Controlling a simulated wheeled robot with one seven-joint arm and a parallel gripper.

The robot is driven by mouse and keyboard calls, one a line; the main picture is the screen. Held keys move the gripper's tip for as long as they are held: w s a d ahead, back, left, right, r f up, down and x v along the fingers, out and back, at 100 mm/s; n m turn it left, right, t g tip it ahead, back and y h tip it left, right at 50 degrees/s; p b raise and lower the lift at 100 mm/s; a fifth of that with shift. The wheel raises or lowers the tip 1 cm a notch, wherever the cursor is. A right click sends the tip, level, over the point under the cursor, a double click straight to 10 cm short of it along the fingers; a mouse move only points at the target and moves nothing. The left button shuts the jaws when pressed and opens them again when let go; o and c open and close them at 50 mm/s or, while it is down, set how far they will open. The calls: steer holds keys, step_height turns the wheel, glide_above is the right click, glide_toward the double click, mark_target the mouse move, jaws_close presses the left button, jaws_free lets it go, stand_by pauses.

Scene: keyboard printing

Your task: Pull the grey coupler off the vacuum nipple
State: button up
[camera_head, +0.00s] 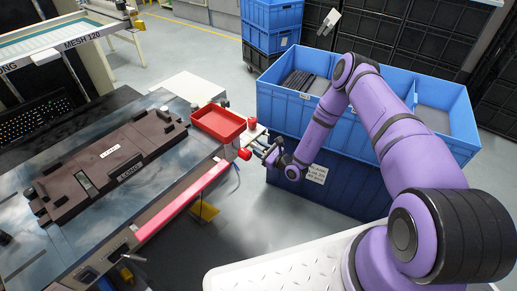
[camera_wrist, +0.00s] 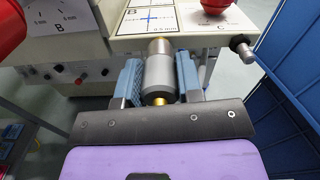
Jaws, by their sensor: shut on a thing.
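The grey coupler (camera_wrist: 158,75) is a short cylinder in the middle of the wrist view. My gripper (camera_wrist: 159,80) has its two blue pads on either side of the coupler and is shut on it. A brass-coloured part (camera_wrist: 158,46) shows at the coupler's far end, against the machine's front edge; whether it is the vacuum nipple I cannot tell. A brass end (camera_wrist: 158,99) also shows at the near side. In the head view my gripper (camera_head: 267,153) is at the machine's right end, too small there to show the coupler clearly.
Red knobs (camera_head: 245,154) stand close to my gripper, and one red knob (camera_wrist: 216,4) is above right in the wrist view. A dark knob (camera_wrist: 242,47) sticks out at right. Blue crates (camera_head: 290,112) stand close on the right. A red tray (camera_head: 218,123) lies behind.

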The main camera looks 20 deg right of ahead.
mark_target(264, 151)
steer(key=shift+d, duration=0.1)
jaws_close()
steer(key=shift+v, duration=1.8)
steer(key=shift+s+d+r, duration=0.55)
steer(key=shift+s+r, duration=0.2)
steer(key=shift+s, duration=0.05)
steer(key=shift+s+d+r, duration=0.6)
steer(key=shift+s+r, duration=0.15)
steer(key=shift+s, duration=0.1)
